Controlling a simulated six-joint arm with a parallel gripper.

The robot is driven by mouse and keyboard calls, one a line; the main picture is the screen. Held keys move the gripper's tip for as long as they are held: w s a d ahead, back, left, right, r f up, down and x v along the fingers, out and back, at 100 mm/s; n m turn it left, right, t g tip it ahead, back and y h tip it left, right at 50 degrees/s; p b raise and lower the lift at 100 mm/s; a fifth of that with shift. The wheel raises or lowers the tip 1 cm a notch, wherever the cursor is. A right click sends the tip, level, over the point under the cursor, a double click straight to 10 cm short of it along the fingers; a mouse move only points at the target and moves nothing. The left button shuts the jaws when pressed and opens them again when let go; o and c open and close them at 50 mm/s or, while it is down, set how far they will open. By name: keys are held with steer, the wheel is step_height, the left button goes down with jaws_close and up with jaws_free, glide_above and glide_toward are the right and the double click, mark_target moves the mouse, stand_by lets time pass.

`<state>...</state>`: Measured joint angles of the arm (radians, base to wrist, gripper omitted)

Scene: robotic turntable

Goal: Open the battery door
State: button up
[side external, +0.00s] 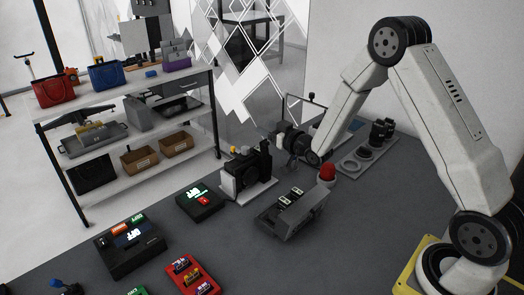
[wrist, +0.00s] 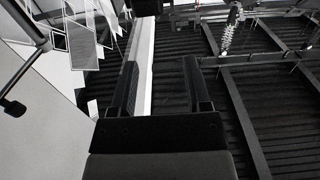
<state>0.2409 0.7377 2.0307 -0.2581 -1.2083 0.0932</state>
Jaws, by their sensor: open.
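A black camera-like device (side external: 247,172) with a yellow-orange knob on top stands on a light base on the dark table. Its battery door cannot be made out at this size. My gripper (side external: 268,132) is above and a little right of the device, apart from it, with its fingers toward the left. In the wrist view my gripper (wrist: 160,90) is open, with nothing held between its two dark fingers. The device does not show in the wrist view.
A grey tray with battery-like pieces (side external: 291,210) stands right of the device, near a red ball-shaped knob (side external: 327,171). Black boxes with lit displays (side external: 130,246) (side external: 200,203) and a red tray (side external: 190,274) lie left and in front. Round dark parts (side external: 380,132) stand behind.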

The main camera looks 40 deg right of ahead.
mark_target(268, 144)
steer(key=shift+w+f, duration=0.2)
steer(key=shift+f, duration=1.2)
steer(key=shift+w+f, duration=0.2)
steer(key=shift+f, duration=1.15)
steer(key=shift+w, duration=1.1)
steer(key=shift+c, duration=0.2)
jaws_close()
steer(key=shift+s, duration=0.1)
steer(key=shift+s+t, duration=0.25)
steer(key=shift+t, duration=0.55)
steer(key=shift+r, duration=0.1)
